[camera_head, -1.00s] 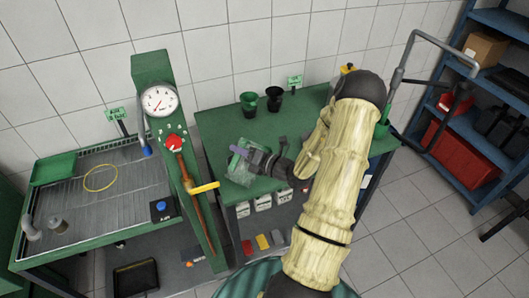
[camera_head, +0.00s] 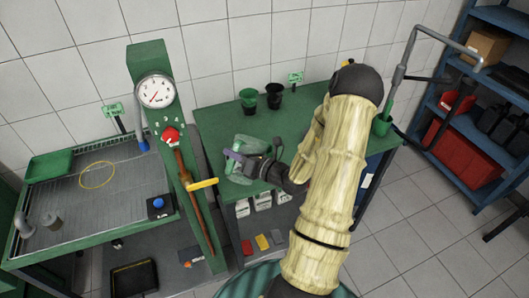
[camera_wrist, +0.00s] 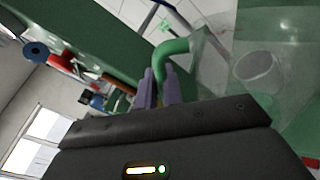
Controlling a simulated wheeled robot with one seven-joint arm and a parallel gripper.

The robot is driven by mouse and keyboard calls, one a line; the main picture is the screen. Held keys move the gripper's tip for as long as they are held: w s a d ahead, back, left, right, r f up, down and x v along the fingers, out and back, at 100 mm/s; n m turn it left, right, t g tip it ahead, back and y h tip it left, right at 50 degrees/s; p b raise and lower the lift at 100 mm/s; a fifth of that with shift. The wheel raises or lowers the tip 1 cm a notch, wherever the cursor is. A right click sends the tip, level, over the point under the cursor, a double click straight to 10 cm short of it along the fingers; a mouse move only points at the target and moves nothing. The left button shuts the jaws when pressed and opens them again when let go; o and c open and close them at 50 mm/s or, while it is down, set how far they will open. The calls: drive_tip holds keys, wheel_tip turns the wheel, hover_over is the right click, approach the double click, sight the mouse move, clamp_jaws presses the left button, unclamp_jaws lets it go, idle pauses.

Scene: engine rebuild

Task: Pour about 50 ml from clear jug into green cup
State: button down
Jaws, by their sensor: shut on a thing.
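The green cup (camera_head: 248,99) stands at the back of the green workbench (camera_head: 310,120), beside a black cup (camera_head: 274,96). My gripper (camera_head: 238,157) is shut on the clear jug (camera_head: 243,142), in front of the cups and apart from them. In the wrist view, the purple fingers of my gripper (camera_wrist: 160,80) close on the green handle of the clear jug (camera_wrist: 205,60). A pale round rim shows at the right there; I cannot tell what it belongs to. The jug's liquid level and exact tilt are unclear.
A green post with a gauge (camera_head: 155,92) and a yellow-ended lever (camera_head: 202,184) stands left of the bench. Further left is a grated wash table (camera_head: 110,210). A small green sign (camera_head: 295,78) is behind the cups. Blue shelving (camera_head: 485,120) stands at the right.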

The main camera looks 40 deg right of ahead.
sight(229, 165)
drive_tip(key=shift+s+a+f+n+b, duration=0.25)
drive_tip(key=shift+a+f+n+b, duration=0.2)
drive_tip(key=shift+a+n+b, duration=0.25)
drive_tip(key=shift+s+a+f+n+b, duration=0.25)
drive_tip(key=shift+a+f+n+b, duration=0.2)
drive_tip(key=shift+b, duration=0.35)
drive_tip(key=a+r+n, duration=0.1)
drive_tip(key=r+n+p, duration=0.1)
drive_tip(key=s+a+r+n, duration=0.1)
drive_tip(key=shift+a+r+p, duration=0.3)
drive_tip(key=shift+r+p, duration=0.05)
drive_tip(key=shift+p, duration=0.05)
drive_tip(key=p, duration=0.3)
drive_tip(key=shift+s+a+n, duration=0.15)
drive_tip(key=shift+a+n, duration=0.1)
